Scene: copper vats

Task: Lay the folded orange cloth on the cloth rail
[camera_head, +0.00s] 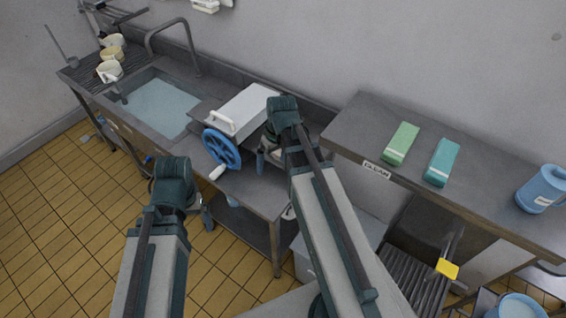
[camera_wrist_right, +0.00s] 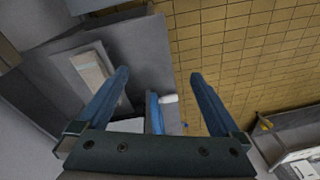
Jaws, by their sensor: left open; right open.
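No clearly orange cloth shows in the head view. In the right wrist view a flat, pale peach-beige piece with a lighter band (camera_wrist_right: 92,70) lies on grey metal left of my right gripper; I cannot tell whether it is the orange cloth. My right gripper (camera_head: 268,155) is open above the bench beside the white machine; its two fingers (camera_wrist_right: 160,78) are apart with nothing between them. My left gripper (camera_head: 180,200) is open in front of the bench, largely hidden by its own wrist. I cannot make out the cloth rail with certainty.
A white machine (camera_head: 245,108) with a blue handwheel (camera_head: 221,149) stands beside the sink (camera_head: 160,104). The shelf (camera_head: 345,130) labelled "CLEAN" holds a green cloth (camera_head: 401,143), a teal cloth (camera_head: 442,162) and a blue jug (camera_head: 543,187). A slatted rack (camera_head: 415,280) lies below.

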